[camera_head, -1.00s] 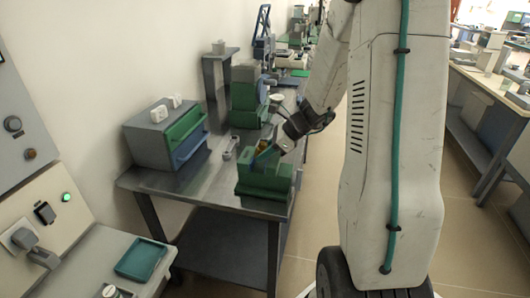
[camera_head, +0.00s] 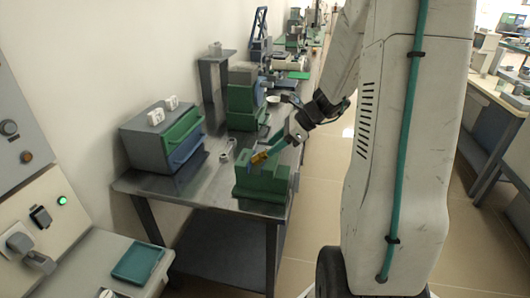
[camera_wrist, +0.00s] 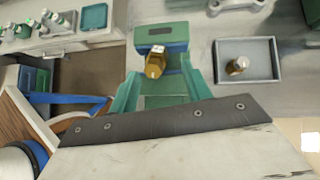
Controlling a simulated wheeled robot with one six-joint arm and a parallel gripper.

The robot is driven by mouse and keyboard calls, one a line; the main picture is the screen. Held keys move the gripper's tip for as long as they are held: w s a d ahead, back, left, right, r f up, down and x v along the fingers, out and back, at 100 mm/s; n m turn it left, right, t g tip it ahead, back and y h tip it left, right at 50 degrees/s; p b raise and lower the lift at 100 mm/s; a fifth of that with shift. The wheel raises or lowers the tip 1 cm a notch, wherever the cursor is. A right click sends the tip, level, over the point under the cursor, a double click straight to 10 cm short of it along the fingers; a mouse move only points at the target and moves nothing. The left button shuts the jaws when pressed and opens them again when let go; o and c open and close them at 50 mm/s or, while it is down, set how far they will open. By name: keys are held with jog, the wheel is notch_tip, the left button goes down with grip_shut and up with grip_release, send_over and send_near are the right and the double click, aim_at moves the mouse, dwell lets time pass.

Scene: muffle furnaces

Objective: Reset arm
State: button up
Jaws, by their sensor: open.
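My gripper (camera_wrist: 157,72) shows two teal fingers spread apart in the wrist view. A brass-coloured piece with a white top (camera_wrist: 155,66) shows between the fingertips, in front of a green and blue block (camera_wrist: 162,34). I cannot tell whether the fingers touch it. In the head view my gripper (camera_head: 272,150) is low over the green stepped block (camera_head: 262,183) at the near end of the metal bench, and the brass piece (camera_head: 259,158) shows by its tips. My arm bends down from the right.
A grey tray (camera_wrist: 275,72) holding another brass piece lies to the right in the wrist view. A drawer unit (camera_head: 147,146) stands on the bench's left, with a green machine (camera_head: 243,100) behind. A teal tray (camera_head: 138,262) lies on the near counter. The right aisle is open floor.

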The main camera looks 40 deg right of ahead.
jog(key=v, duration=0.6)
